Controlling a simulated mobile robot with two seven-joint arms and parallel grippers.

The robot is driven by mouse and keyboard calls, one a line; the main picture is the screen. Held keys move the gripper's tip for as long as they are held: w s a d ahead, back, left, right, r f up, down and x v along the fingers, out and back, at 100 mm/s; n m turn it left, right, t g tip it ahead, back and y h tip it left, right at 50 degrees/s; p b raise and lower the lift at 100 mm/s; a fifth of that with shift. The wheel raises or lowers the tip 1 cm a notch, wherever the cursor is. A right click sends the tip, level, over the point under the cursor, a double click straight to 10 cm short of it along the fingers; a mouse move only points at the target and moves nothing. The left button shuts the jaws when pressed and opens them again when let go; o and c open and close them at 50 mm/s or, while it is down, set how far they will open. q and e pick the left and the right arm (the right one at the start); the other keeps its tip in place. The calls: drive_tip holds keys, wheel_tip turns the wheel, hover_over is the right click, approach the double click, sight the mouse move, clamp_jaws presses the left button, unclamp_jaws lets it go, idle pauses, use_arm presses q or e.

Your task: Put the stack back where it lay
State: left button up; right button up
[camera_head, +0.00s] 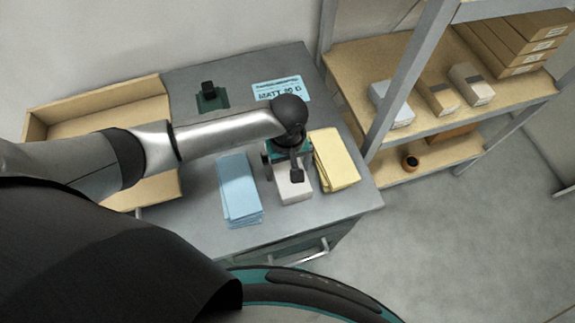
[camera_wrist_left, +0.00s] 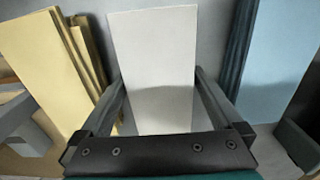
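A white stack (camera_head: 295,189) sits on the grey worktop between a light blue stack (camera_head: 238,190) on the left and a yellow stack (camera_head: 336,160) on the right. My left gripper (camera_head: 286,165) is low over the white stack and covers its far part. In the left wrist view the white stack (camera_wrist_left: 152,55) lies between the two fingers (camera_wrist_left: 160,88), which reach its side edges. I cannot tell whether they press on it. The yellow stack (camera_wrist_left: 50,70) is left there and the blue stack (camera_wrist_left: 285,60) right. My right gripper is not in view.
A blue label card (camera_head: 281,89) lies at the back of the grey worktop (camera_head: 200,215). A dark green pad with a black object (camera_head: 210,97) is left of it. A wooden tray (camera_head: 100,95) adjoins the left side. Shelves with boxes (camera_head: 440,97) stand right.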

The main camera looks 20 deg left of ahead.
sight(287, 167)
use_arm(q)
wheel_tip(287, 167, up, 12)
drive_tip(key=p, duration=0.3)
drive_tip(key=shift+r, duration=0.15)
idle(0.5)
